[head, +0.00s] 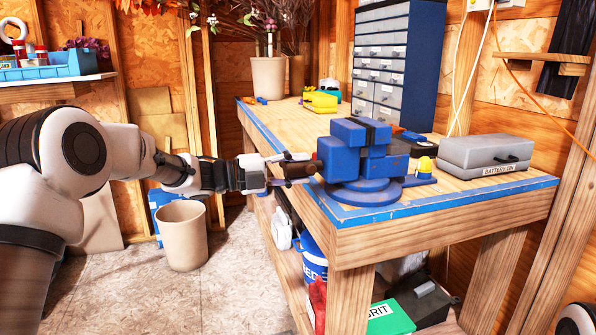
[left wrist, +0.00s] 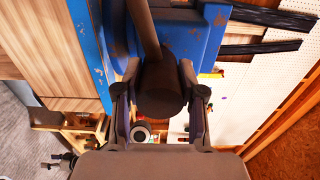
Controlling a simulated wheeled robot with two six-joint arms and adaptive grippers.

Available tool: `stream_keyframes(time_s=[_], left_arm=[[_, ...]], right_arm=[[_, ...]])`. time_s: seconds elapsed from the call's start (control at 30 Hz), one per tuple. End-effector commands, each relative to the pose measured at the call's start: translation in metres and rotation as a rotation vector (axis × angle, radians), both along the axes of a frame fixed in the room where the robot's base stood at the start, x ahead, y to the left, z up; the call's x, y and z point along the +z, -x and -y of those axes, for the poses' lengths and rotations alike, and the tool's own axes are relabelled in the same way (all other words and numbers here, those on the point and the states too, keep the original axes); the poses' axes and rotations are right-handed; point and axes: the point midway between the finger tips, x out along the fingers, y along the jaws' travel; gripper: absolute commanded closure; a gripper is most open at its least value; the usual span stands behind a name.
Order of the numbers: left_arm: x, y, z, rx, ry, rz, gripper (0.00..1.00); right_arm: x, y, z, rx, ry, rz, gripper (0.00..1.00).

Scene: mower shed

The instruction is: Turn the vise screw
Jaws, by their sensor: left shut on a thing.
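The blue vise (head: 352,150) stands on the front corner of the wooden workbench, with worn blue paint. My left gripper (head: 298,169) reaches it from the left, level with the screw end. In the left wrist view a dark round screw head (left wrist: 161,92) lies between the two fingers, with a dark handle bar (left wrist: 143,28) running up from it. My left gripper is shut on this screw head, one finger on each side. The vise body (left wrist: 190,30) is just beyond the fingertips. My right gripper is not in view.
The workbench (head: 300,125) has a blue edge strip. A grey case (head: 485,153) and a small yellow-topped item (head: 425,165) sit right of the vise. Drawer cabinet (head: 385,65) stands behind. A beige bin (head: 183,235) is on the floor below my left arm.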

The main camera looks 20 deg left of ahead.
Motion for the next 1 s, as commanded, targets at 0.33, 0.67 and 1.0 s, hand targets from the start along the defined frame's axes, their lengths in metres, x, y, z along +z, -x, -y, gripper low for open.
stream_keyframes(time_s=[0.33, 0.67, 1.0], left_arm=[[-0.0047, 0.001, 0.0009, -0.005, -0.018, 0.014, 0.95], [-0.0046, 0.001, 0.0009, -0.005, -0.027, 0.028, 0.95], [-0.0045, 0.001, 0.0009, -0.005, -0.032, 0.034, 0.95]], right_arm=[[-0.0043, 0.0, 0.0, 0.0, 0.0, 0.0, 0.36], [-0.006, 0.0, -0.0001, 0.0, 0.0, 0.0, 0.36], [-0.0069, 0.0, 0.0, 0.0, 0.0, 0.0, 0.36]])
